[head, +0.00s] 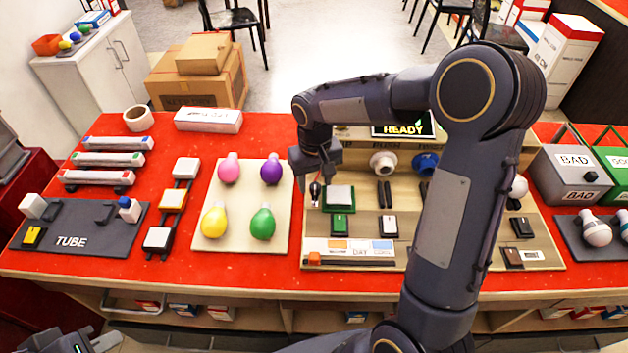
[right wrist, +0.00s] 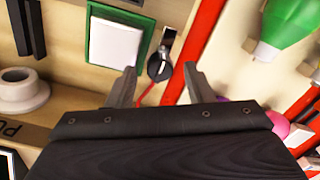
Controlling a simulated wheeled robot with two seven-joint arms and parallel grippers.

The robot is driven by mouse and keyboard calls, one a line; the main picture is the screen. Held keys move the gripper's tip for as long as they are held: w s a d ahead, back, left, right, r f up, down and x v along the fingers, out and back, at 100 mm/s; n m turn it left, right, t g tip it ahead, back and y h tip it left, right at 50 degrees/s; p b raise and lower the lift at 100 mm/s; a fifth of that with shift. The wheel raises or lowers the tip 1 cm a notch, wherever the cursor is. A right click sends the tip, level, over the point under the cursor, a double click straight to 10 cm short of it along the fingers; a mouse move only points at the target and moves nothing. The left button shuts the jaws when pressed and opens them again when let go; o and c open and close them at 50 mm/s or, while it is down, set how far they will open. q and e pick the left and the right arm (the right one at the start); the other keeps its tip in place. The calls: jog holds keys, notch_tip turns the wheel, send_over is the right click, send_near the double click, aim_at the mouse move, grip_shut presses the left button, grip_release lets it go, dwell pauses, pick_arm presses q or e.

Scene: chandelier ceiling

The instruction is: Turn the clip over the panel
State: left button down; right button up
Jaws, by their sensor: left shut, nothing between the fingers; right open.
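The panel (head: 338,196) is a white square in a green frame on the wooden board; it also shows in the right wrist view (right wrist: 116,43). The clip (head: 315,193) is a small dark piece with a rounded end and a silvery end. In the right wrist view the clip (right wrist: 159,66) lies beside the panel's edge, not across its white face. My right gripper (head: 319,176) is open above the clip; its fingertips (right wrist: 158,86) show on either side of the clip's rounded end, with nothing held. My left gripper (head: 88,343) is shut and empty at the bottom left.
A tray of coloured bulbs (head: 241,243) lies left of the board (head: 307,225). My right arm hides part of the board. A thin red wire (right wrist: 146,91) runs by the clip.

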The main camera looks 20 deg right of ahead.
jog(key=shift+f, duration=0.4)
jog(key=c, duration=1)
